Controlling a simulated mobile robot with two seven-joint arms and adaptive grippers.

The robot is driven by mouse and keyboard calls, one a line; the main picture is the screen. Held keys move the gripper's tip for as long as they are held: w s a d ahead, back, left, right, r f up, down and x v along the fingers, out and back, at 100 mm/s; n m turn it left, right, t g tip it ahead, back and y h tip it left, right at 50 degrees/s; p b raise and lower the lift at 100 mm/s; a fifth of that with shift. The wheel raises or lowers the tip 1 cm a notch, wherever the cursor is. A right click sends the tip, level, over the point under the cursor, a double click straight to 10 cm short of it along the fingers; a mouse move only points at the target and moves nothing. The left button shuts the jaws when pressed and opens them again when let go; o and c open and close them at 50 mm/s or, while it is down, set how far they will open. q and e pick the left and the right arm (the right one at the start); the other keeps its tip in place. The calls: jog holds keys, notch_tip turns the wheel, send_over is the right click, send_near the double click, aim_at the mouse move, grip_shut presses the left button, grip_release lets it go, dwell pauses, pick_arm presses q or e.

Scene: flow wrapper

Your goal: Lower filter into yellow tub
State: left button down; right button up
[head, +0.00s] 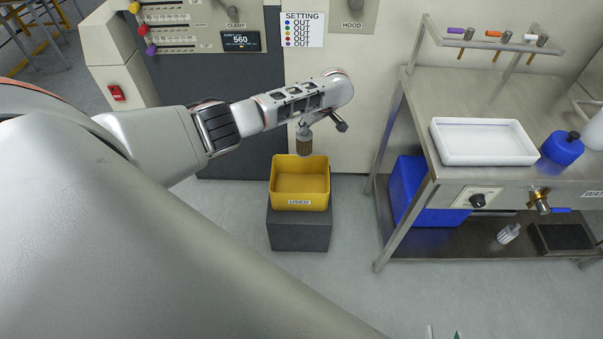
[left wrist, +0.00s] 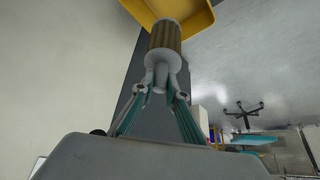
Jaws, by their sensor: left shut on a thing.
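The filter (head: 304,143) is a small brown pleated cylinder with a grey cap. My left gripper (head: 303,124) is shut on its capped end and holds it upright in the air. In the head view the filter hangs over the back edge area of the yellow tub (head: 299,203), which is labelled USED and looks empty. In the left wrist view, the gripper fingers (left wrist: 160,88) close on the grey cap, and the filter's pleated body (left wrist: 165,36) points towards the yellow tub (left wrist: 192,22). The gap between filter and tub is hard to judge. My right gripper is not in view.
The tub stands on a dark grey block (head: 299,232). The machine's pale panel is behind it. To the right is a steel bench (head: 480,100) with a white tray (head: 484,160) and a blue bottle (head: 561,148). A blue crate (head: 408,190) sits underneath.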

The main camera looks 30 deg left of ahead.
aim_at(301, 135)
pick_arm(q)
jog(key=shift+w+a+f+n, duration=0.3)
jog(key=shift+a+n, duration=0.2)
jog(key=shift+a, duration=0.15)
jog(key=shift+f+b, duration=0.2)
jog(key=shift+b, duration=0.25)
notch_tip(301, 135, down, 4)
jog(key=b, duration=0.3)
jog(key=shift+s+a+f+b, duration=0.1)
jog(key=shift+s+f+b, duration=0.1)
jog(key=shift+b, duration=0.15)
jog(key=shift+g, duration=0.3)
notch_tip(301, 135, down, 4)
jog(key=b, duration=0.3)
jog(key=shift+f+b, duration=0.2)
jog(key=shift+b, duration=0.2)
jog(key=shift+w+f, duration=0.1)
jog(key=shift+f, duration=0.15)
jog(key=shift+f+b, duration=0.15)
jog(key=shift+b, duration=0.3)
jog(key=shift+w, duration=0.1)
pick_arm(e)
notch_tip(301, 135, down, 6)
jog(key=w+d, duration=0.1)
jog(key=shift+d+n, duration=0.2)
jog(key=shift+n, duration=0.2)
